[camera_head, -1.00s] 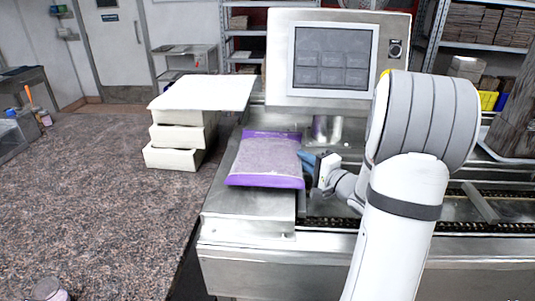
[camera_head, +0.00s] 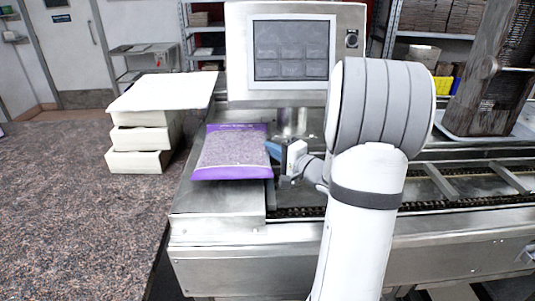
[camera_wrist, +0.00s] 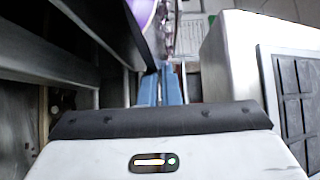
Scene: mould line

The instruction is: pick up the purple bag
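The purple bag (camera_head: 231,155), with a pale speckled middle, is at the left end of the metal machine, over its bare plate (camera_head: 215,205). My gripper (camera_head: 272,151) is at the bag's right edge, its blue fingers meeting that edge. In the wrist view the blue fingers (camera_wrist: 160,88) are close together, and purple film of the bag (camera_wrist: 143,10) shows just beyond their tips. The gripper looks shut on the bag's edge. The exact grip point is small and partly hidden. A gap under the bag is hard to judge.
A stack of white boxes (camera_head: 143,160) stands on the speckled counter (camera_head: 75,215) left of the bag. A screen panel (camera_head: 292,50) rises behind it. The conveyor (camera_head: 450,185) runs to the right. The counter's front is clear.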

